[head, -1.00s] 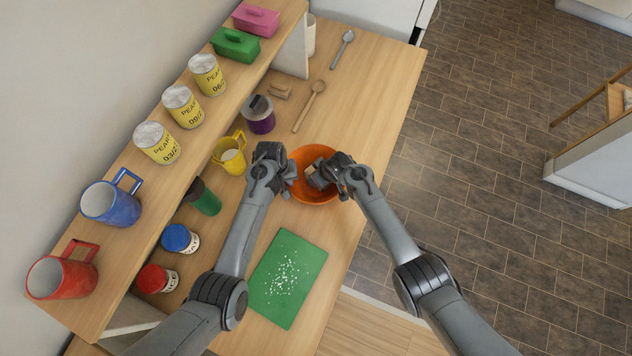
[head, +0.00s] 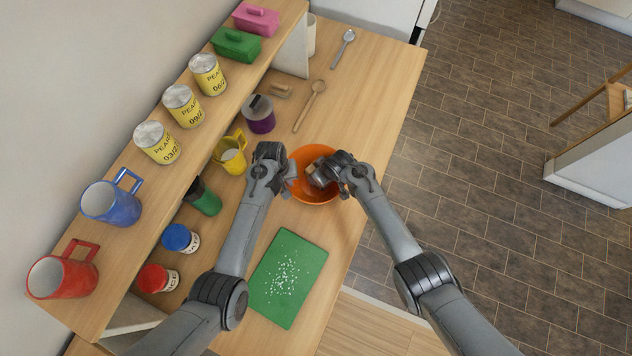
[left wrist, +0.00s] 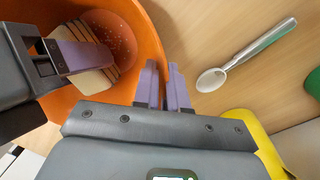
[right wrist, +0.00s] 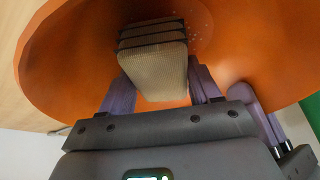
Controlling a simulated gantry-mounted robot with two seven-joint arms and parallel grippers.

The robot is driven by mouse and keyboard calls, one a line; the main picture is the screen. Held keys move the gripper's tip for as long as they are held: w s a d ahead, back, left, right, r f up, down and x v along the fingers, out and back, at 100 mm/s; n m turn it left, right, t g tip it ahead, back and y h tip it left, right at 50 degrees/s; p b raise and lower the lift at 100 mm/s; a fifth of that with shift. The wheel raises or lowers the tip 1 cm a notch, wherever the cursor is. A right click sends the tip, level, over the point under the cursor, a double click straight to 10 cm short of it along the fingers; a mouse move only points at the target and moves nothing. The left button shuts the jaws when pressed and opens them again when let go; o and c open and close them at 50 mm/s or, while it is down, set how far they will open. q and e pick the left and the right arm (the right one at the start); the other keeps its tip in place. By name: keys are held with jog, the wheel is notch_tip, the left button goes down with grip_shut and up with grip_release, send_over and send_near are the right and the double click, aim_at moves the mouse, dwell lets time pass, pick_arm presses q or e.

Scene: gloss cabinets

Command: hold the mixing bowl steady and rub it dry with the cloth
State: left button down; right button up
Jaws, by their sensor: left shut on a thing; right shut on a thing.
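The orange mixing bowl (head: 316,195) stands on the wooden counter. My left gripper (head: 287,178) is at its left side; in the left wrist view its fingers (left wrist: 165,88) are shut on the bowl's rim (left wrist: 150,50). My right gripper (head: 325,172) reaches into the bowl from the right. It is shut on the folded cloth (right wrist: 153,68), a pale beige pad with dark stripes along its layers. The cloth is inside the bowl, near the inner wall. Small pale specks show on the bowl's inside in both wrist views. The gripper partly hides the cloth in the head view.
A yellow mug (head: 232,155) and purple-banded jar (head: 259,115) stand left of the bowl. A green board (head: 285,280) with white bits lies nearer. A silver spoon (left wrist: 240,62) lies beside the bowl. The counter edge is close on the right.

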jog(key=shift+s+a, duration=1.25)
jog(key=shift+s, duration=0.05)
jog(key=shift+w+d, duration=1.45)
jog(key=shift+s, duration=0.1)
jog(key=shift+s+a+r, duration=0.1)
jog(key=shift+s+a, duration=1.25)
jog(key=shift+a, duration=0.1)
jog(key=shift+w+d, duration=1.45)
jog(key=shift+s+a, duration=1.45)
jog(key=shift+w+d, duration=1.45)
jog(key=shift+s+a, duration=1.4)
